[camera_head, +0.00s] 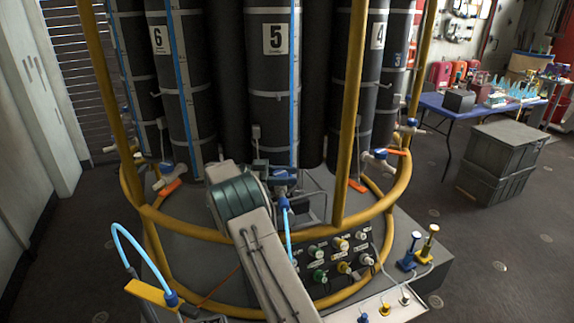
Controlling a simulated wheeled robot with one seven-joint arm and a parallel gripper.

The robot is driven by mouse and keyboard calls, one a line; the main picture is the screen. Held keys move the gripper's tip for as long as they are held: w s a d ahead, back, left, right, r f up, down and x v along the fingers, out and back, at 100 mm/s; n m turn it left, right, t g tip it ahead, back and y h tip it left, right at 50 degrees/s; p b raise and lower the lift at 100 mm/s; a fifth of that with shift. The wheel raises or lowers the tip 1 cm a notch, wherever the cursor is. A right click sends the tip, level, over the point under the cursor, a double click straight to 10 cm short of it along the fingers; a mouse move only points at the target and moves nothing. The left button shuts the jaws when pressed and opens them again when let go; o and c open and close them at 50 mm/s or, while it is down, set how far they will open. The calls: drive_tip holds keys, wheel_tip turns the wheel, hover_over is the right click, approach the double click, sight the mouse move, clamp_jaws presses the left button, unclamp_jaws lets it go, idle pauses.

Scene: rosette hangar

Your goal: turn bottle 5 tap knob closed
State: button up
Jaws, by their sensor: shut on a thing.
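Bottle 5 (270,90) is a tall black cylinder with a white number plate, standing upright in the middle of the head view. Its tap (285,175) is blue and sits at the bottle's foot, with a blue hose hanging below it. My arm comes up from the bottom of the view and bends just left of the tap. My gripper (264,170) is at the tap, largely hidden behind my own arm, and is shut on the tap knob. The knob's own turn angle cannot be made out.
A yellow rail (190,233) rings the bottles, with an upright yellow post (348,110) right of the tap. A valve panel (325,262) stands in front. Bottle 6 (180,95) and bottle 4 (378,75) flank bottle 5. Grey crates (500,165) stand on open floor at right.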

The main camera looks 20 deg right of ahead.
drive_tip(key=shift+s+a+r+m+g+y+p, duration=0.1)
drive_tip(key=shift+m+g+y+p, duration=0.35)
drive_tip(key=shift+g+p, duration=0.25)
drive_tip(key=shift+s+m+g+y+p, duration=0.1)
drive_tip(key=shift+m+g+y+p, duration=0.25)
drive_tip(key=shift+m+g+p, duration=0.3)
drive_tip(key=o, duration=1)
drive_tip(key=shift+p, duration=0.3)
